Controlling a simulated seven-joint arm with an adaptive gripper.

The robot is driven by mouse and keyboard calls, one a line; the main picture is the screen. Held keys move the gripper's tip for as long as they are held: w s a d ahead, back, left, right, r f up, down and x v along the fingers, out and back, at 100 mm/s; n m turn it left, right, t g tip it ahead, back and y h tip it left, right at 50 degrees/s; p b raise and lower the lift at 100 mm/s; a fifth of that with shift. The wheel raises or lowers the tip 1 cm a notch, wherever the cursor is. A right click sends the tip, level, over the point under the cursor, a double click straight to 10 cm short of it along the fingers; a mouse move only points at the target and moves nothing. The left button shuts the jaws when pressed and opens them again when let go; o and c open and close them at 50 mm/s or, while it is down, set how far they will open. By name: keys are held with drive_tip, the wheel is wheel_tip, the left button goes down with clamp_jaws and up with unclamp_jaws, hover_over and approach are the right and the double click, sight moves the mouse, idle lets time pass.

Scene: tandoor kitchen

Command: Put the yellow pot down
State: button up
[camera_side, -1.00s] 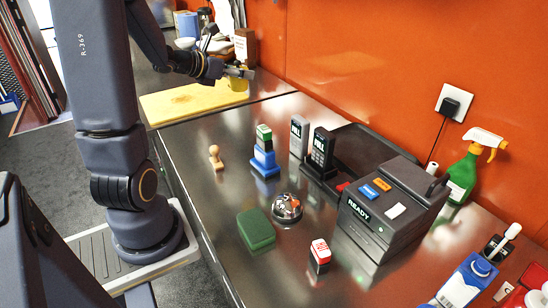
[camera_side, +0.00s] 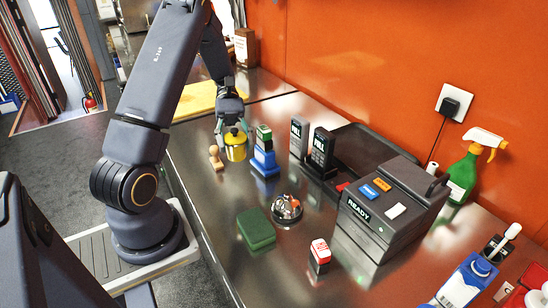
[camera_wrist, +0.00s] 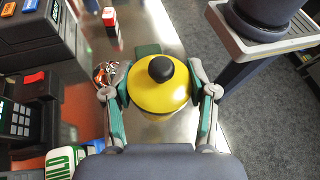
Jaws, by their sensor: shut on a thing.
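The yellow pot (camera_side: 236,150) has a yellow lid with a black knob. In the wrist view the pot (camera_wrist: 158,92) sits between the two fingers, seen from above. My gripper (camera_side: 231,130) is shut on it from both sides, with green-padded fingers touching it in the wrist view (camera_wrist: 160,105). In the side view the pot is upright, at or just above the steel counter (camera_side: 205,195); I cannot tell if its base touches. It is between a wooden stamp (camera_side: 215,158) and a blue stamp stand (camera_side: 264,160).
A green box (camera_side: 256,229), a metal bell-like item (camera_side: 287,208) and a red-and-white stamp (camera_side: 320,256) stand nearer the front. Card terminals (camera_side: 320,152) and a dark printer (camera_side: 385,215) are to the right. A yellow board (camera_side: 196,100) lies at the back. Bare counter lies in front of the pot.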

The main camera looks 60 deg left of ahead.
drive_tip(key=s+a+r+m+g+y, duration=0.2)
drive_tip(key=s+a+m+g+y, duration=0.65)
drive_tip(key=m+y, duration=0.7)
drive_tip(key=w+a+r+m+t+y, duration=0.5)
drive_tip(key=a+r+m+y, duration=0.4)
drive_tip(key=m, duration=0.1)
wheel_tip(320, 180, down, 10)
drive_tip(key=w+a+f, duration=0.9)
drive_tip(key=shift+w+a+f, duration=0.2)
drive_tip(key=shift+w+f, duration=0.05)
drive_tip(key=shift+f, duration=0.05)
drive_tip(key=shift+w+a+f, duration=0.25)
drive_tip(key=shift+f, duration=0.85)
drive_tip(key=shift+w+a+f, duration=0.1)
drive_tip(key=shift+f, duration=0.8)
